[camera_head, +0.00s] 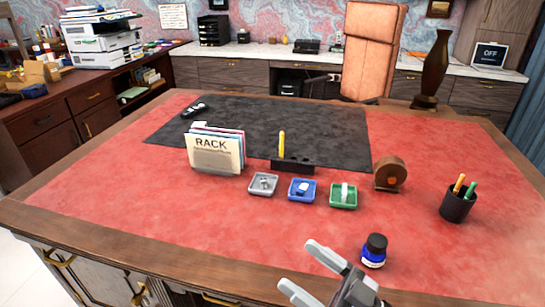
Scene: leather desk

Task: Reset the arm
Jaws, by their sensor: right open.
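My right gripper (311,269) shows at the bottom centre, at the near edge of the desk. Its two grey fingers are spread apart, with nothing between them. The red leather desk (95,219) with its wooden rim lies beyond it. A blue ink bottle with a black cap (373,252) stands on the desk just right of the gripper, apart from it. My left gripper is not in view.
A file rack (215,153), grey tray (263,184), blue tray (302,190), green tray (343,195), pen holder (293,166), brown round object (390,175) and pencil cup (458,206) stand on the desk. The front left leather is clear.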

